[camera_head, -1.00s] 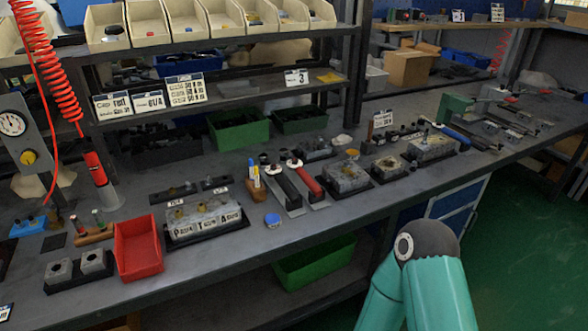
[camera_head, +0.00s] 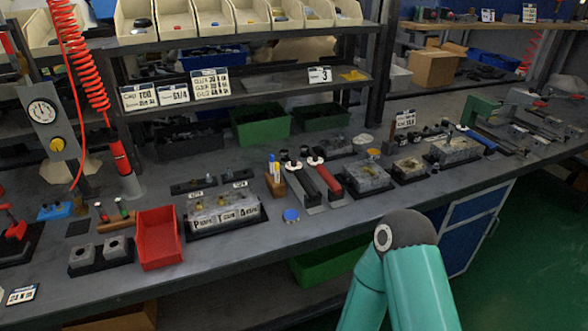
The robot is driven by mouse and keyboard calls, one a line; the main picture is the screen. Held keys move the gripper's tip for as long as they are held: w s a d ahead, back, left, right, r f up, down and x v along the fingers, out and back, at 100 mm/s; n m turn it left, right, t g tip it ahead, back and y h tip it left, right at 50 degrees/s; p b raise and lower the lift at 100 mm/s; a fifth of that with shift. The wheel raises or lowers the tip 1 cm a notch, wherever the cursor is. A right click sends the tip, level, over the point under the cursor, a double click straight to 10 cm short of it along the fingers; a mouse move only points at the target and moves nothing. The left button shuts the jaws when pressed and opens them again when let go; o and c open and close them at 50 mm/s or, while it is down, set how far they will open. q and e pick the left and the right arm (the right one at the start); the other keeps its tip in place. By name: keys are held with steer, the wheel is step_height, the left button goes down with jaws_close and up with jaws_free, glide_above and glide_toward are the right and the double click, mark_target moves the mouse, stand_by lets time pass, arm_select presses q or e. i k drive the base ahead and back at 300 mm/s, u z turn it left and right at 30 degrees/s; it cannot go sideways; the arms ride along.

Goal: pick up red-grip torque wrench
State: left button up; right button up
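A red-grip torque wrench (camera_head: 324,178) lies on the grey workbench (camera_head: 250,243), its red handle pointing to the front right. A similar wrench with a black grip (camera_head: 302,188) lies just to its left. Nothing touches the red-grip wrench from above. A teal arm link of mine with a dark rounded joint shows at the lower right, in front of the bench edge. Neither of my grippers is in view.
A valve block (camera_head: 222,213) stands left of the wrenches, with a red bin (camera_head: 159,238) beyond it. More valve blocks (camera_head: 366,178) stand to the right. The front bench strip is mostly clear.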

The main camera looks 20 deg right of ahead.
mark_target(330, 180)
steer(key=z, duration=0.8)
steer(key=i, duration=0.15)
steer(key=u, duration=2.4)
steer(key=k, duration=1.55)
steer(key=z, duration=1.25)
steer(key=i, duration=1.15)
steer(key=u, duration=0.05)
